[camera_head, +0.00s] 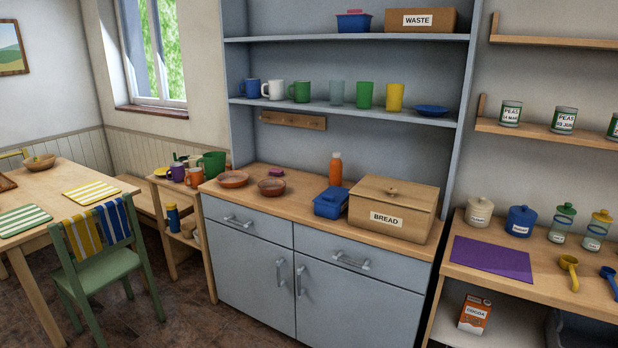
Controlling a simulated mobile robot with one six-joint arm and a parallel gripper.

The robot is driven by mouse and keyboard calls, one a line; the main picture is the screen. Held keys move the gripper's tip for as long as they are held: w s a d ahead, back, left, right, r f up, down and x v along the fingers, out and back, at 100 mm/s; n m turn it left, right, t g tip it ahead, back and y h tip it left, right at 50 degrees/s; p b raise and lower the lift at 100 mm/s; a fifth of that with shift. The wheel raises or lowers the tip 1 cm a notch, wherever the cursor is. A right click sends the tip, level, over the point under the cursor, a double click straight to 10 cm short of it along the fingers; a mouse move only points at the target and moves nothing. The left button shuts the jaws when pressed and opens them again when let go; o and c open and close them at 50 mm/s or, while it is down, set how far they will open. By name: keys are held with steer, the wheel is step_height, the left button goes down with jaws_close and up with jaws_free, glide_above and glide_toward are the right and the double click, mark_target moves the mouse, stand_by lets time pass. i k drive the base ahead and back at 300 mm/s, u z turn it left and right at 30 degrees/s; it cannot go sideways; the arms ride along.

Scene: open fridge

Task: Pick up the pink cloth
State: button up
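I see no thing that is clearly a pink cloth. A small pinkish-purple item (277,174) lies at the back of the cabinet's wooden counter, behind two brown bowls; it is too small to tell whether it is cloth. Two striped cloths hang over the green chair's back: one yellow (82,238) and one blue (113,221). A flat purple mat (492,259) lies on the right-hand shelf unit. My gripper is not in view.
The counter also holds brown bowls (233,179), a blue lidded box (331,203), an orange bottle (335,169) and a bread box (391,209). The green chair (107,268) and dining table (100,181) stand left. Floor shows between chair and cabinet.

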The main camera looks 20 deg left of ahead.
mark_target(273, 172)
steer(key=k, duration=0.1)
steer(key=u, duration=0.5)
steer(key=i, duration=1.55)
steer(key=u, duration=0.8)
steer(key=i, duration=0.65)
steer(key=u, duration=0.8)
steer(key=i, duration=0.45)
steer(key=u, duration=0.65)
steer(key=i, duration=0.45)
steer(key=u, duration=0.3)
